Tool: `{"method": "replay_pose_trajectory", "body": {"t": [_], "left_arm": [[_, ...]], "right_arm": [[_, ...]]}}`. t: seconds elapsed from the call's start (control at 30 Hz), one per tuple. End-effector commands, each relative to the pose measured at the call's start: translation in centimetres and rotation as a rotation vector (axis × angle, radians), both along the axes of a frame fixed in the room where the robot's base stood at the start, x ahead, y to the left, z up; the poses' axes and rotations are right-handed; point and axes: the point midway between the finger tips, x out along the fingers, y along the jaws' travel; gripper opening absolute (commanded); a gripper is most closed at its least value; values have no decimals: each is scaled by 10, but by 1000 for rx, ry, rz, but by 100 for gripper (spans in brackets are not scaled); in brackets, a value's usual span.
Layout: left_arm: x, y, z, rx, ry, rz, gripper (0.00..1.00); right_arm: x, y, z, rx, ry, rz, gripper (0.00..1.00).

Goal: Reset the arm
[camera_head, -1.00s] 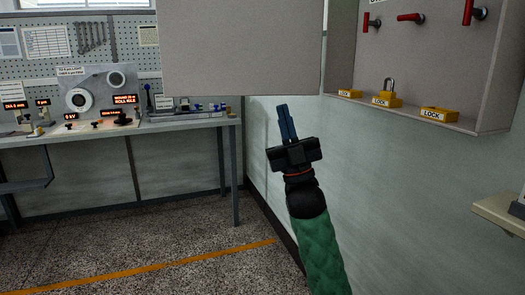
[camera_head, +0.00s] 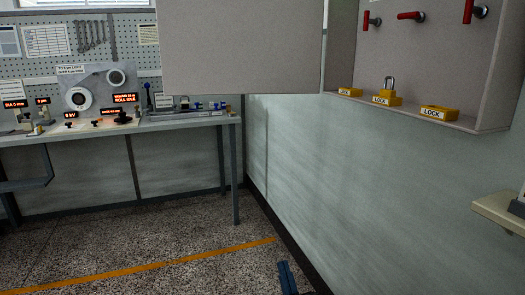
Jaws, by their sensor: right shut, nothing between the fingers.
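My right gripper (camera_head: 286,277) shows only at the bottom edge of the head view, right of centre. Its dark blue fingers are together with nothing between them. The rest of my right arm is out of the picture below. The gripper is low in front of the speckled floor and the foot of the wall, apart from any object. My left gripper is not in the picture.
An open grey wall cabinet (camera_head: 430,70) holds red handles and yellow locks (camera_head: 387,98) on its bottom ledge. Its door (camera_head: 240,50) swings out to the left. A workbench (camera_head: 110,133) with a lit panel stands at left. A shelf (camera_head: 497,211) juts in at right.

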Motion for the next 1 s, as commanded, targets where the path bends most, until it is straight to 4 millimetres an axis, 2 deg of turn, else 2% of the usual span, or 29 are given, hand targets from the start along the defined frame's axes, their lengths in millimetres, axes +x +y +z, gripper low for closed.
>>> {"method": "replay_pose_trajectory", "body": {"t": [0.03, 0.2, 0.4, 0.73, 0.8, 1.0], "left_arm": [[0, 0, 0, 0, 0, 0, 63], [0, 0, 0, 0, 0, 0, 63], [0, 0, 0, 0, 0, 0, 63], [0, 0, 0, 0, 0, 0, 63], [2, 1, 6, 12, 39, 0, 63], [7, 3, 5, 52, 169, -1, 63]], "right_arm": [[-9, 0, -20, -3, 38, 1, 0], [-37, 0, -73, -8, 145, 5, 0], [-63, 0, -111, -11, 227, 6, 0], [-96, 0, -153, -12, 322, 7, 0], [-93, -1, -146, -24, 359, 5, 0], [-88, -3, -146, -63, 487, 1, 0]]}}
